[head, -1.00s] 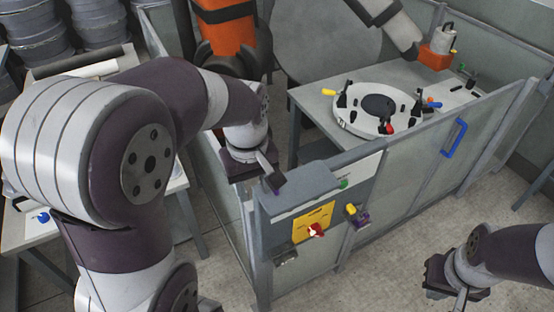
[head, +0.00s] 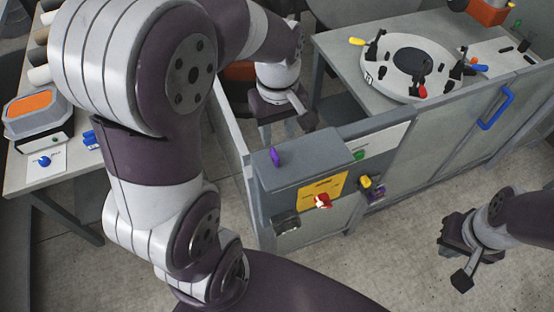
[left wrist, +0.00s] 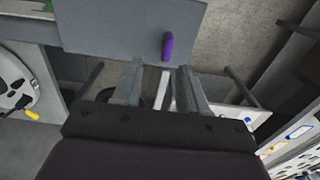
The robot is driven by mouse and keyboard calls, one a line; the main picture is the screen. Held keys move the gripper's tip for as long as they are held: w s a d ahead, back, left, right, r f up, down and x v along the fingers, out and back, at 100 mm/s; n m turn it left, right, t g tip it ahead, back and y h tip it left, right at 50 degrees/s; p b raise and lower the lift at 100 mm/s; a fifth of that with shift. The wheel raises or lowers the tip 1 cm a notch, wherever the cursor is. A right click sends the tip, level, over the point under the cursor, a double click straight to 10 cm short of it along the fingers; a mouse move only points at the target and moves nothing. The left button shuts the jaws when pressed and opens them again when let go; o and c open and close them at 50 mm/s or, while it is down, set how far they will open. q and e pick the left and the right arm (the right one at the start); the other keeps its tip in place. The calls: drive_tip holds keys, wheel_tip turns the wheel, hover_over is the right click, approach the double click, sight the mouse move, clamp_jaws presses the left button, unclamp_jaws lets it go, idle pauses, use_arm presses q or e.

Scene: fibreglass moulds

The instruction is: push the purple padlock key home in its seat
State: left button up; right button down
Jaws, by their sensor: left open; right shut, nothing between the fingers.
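The purple padlock key (head: 276,157) stands upright on the flat grey top of the control box (head: 310,158), near its left end. It also shows in the left wrist view (left wrist: 168,46), just beyond the fingertips. Its lower end and seat are too small to judge how deep it sits. My left gripper (head: 287,118) is open and empty, behind the box and apart from the key. In the left wrist view its two fingers (left wrist: 160,85) are spread, with the key beyond the gap between them. My right gripper (head: 464,274) is shut and empty, low at the right.
The box front carries a yellow plate with a red knob (head: 323,201) and a yellow-and-purple piece (head: 372,187). Fence panels (head: 420,150) with a blue handle (head: 496,108) run right. A table behind holds a round white mould (head: 408,72). The floor between box and right gripper is clear.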

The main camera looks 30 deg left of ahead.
sight(274, 152)
use_arm(q)
drive_tip(key=shift+s+f, duration=0.15)
drive_tip(key=shift+f, duration=0.3)
drive_tip(key=shift+s+f, duration=0.1)
drive_tip(key=shift+s, duration=0.65)
drive_tip(key=shift+w+f, duration=0.2)
drive_tip(key=shift+w, duration=0.15)
drive_tip(key=shift+w+f+p, duration=0.1)
drive_tip(key=shift+f+p, duration=0.25)
drive_tip(key=shift+p, duration=0.15)
drive_tip(key=f, duration=0.2)
drive_tip(key=f+p, duration=0.1)
drive_tip(key=shift+s+a+f, duration=0.1)
drive_tip(key=shift+s+f, duration=0.2)
drive_tip(key=shift+f, duration=0.3)
drive_tip(key=shift+w+f, duration=0.1)
drive_tip(key=shift+w, duration=0.05)
use_arm(e)
drive_tip(key=r, duration=0.1)
drive_tip(key=s+r, duration=0.1)
drive_tip(key=shift+r, duration=0.35)
drive_tip(key=shift+w, duration=0.1)
use_arm(q)
clamp_jaws()
